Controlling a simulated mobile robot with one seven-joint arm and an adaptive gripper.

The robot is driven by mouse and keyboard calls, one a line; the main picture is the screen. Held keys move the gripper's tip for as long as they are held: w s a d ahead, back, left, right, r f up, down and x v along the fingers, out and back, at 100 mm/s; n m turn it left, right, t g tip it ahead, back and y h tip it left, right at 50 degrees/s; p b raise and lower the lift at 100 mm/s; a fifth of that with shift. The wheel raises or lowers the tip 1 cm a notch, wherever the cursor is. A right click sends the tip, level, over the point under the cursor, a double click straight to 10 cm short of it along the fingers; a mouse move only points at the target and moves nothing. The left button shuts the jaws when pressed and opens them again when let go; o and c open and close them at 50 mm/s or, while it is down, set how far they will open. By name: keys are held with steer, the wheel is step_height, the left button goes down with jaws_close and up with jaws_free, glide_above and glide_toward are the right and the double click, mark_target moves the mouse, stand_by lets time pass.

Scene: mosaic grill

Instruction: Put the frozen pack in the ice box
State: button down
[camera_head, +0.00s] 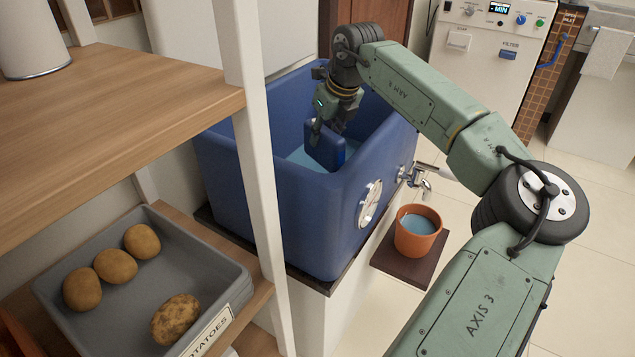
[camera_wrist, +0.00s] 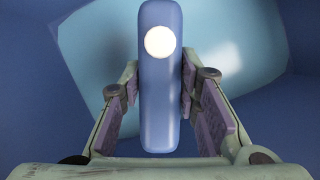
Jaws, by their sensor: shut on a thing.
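The frozen pack (camera_head: 325,149) is a dark blue slab with rounded edges. It hangs upright inside the open blue ice box (camera_head: 300,225), above the light blue surface in the box. My gripper (camera_head: 328,128) reaches down into the box and is shut on the pack. In the wrist view the pack (camera_wrist: 160,100) stands on edge between the two purple-padded fingers of my gripper (camera_wrist: 160,105), with a round white spot on it. The light blue surface shows behind it. I cannot tell whether the pack touches that surface.
A wooden shelf (camera_head: 100,120) with a white post (camera_head: 255,170) stands at the left. A grey tray of potatoes (camera_head: 190,260) sits lower left. A tap (camera_head: 420,180) and an orange pot (camera_head: 418,232) on a dark ledge are right of the box. A white machine (camera_head: 480,60) stands behind.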

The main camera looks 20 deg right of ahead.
mark_target(337, 138)
step_height(337, 138, down, 10)
steer(key=shift+r, duration=0.2)
steer(key=shift+f, duration=0.1)
steer(key=shift+f+b, duration=0.15)
steer(key=shift+b, duration=0.15)
steer(key=c, duration=1.2)
jaws_free()
steer(key=shift+r, duration=0.3)
steer(key=v, duration=1.2)
steer(key=shift+s+f+p, duration=0.1)
steer(key=shift+s+p, duration=0.05)
steer(key=shift+p, duration=0.15)
